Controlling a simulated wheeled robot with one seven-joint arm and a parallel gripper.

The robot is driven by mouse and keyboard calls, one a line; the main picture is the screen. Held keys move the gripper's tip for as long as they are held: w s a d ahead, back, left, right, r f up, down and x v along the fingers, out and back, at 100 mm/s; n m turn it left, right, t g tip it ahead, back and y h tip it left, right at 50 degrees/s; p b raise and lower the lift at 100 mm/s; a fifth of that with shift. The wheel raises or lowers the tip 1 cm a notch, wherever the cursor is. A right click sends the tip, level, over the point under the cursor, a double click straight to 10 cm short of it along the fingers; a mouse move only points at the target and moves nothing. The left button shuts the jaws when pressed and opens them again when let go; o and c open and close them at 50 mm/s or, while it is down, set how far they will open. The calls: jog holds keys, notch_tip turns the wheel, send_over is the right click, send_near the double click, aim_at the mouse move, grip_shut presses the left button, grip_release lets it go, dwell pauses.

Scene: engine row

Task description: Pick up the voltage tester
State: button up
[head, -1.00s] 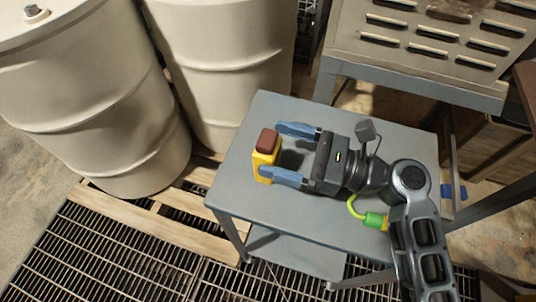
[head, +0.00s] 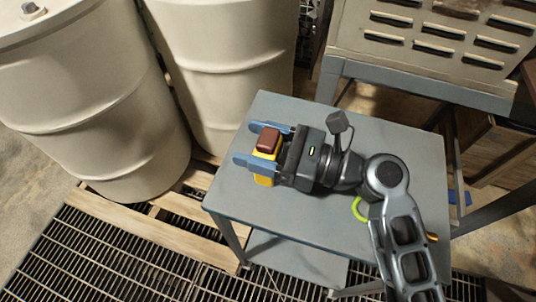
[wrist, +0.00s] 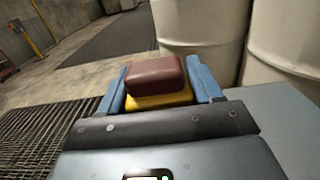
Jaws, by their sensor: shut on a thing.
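The voltage tester, a yellow block with a brown-red top (head: 268,142), is upright at the left part of the grey table (head: 300,215). My gripper (head: 250,144) is shut on it, with one blue finger on each side. The fingertips reach a little past its far side. In the wrist view the tester (wrist: 156,78) sits between the two blue fingers, its lower part hidden by the gripper body. I cannot tell whether it still touches the table.
A green looped item (head: 358,208) lies on the table, partly hidden by my arm. Cream drums (head: 225,70) stand on a wooden pallet (head: 135,228) at the left. A slotted metal cabinet (head: 385,60) stands behind. The table's right and back areas are mostly clear.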

jog(key=c, duration=0.5)
jog(key=shift+r, duration=0.1)
jog(key=shift+r, duration=0.2)
notch_tip(320, 180, up, 4)
jog(key=shift+f, duration=0.1)
jog(key=s+d+r, duration=0.1)
jog(key=d+r, duration=0.1)
jog(key=d, duration=0.1)
jog(key=d+r, duration=0.2)
jog(key=d, duration=0.2)
jog(key=s+d+r, duration=0.1)
jog(key=d+r, duration=0.1)
jog(key=d, duration=0.2)
jog(key=shift+s+d+r, duration=0.2)
jog(key=shift+s+r, duration=0.1)
jog(key=shift+s, duration=0.05)
